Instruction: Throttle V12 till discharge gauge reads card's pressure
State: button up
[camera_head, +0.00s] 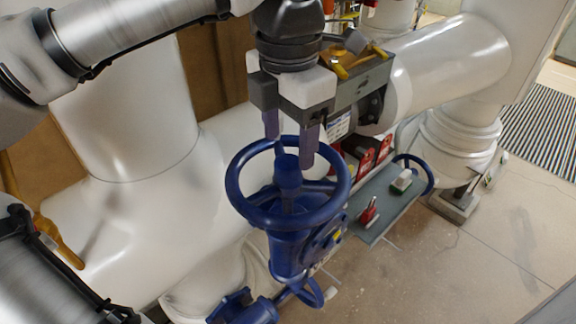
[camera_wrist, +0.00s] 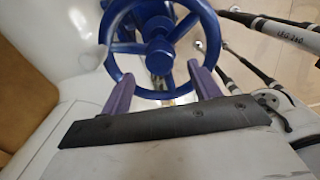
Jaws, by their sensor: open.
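A blue handwheel valve (camera_head: 236,207) stands upright in the middle of the head view, its spoked wheel facing up. I cannot read a V12 label on it. My gripper (camera_head: 289,152) is open, with purple fingers pointing down over the far part of the wheel. The fingers look close to the rim and hub; I cannot tell whether they touch. In the wrist view the blue wheel (camera_wrist: 108,40) fills the top, and my open gripper (camera_wrist: 158,75) has one finger on each side of its near rim. No readable discharge gauge or pressure card shows in either view.
Large white pipes (camera_head: 450,65) run behind and left of the valve. A grey tray (camera_head: 376,226) on the right bears a red padlock-like item (camera_head: 368,211) and a green-white block (camera_head: 402,181). A yellow-handled part (camera_head: 345,68) sits behind my gripper. Floor at lower right is clear.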

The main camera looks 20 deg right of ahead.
aim_at(289, 164)
jog(key=shift+f+b, duration=1.8)
jog(key=shift+f, duration=0.8)
jog(key=shift+s+f, duration=0.25)
jog(key=shift+f, duration=0.05)
jog(key=shift+c, duration=0.5)
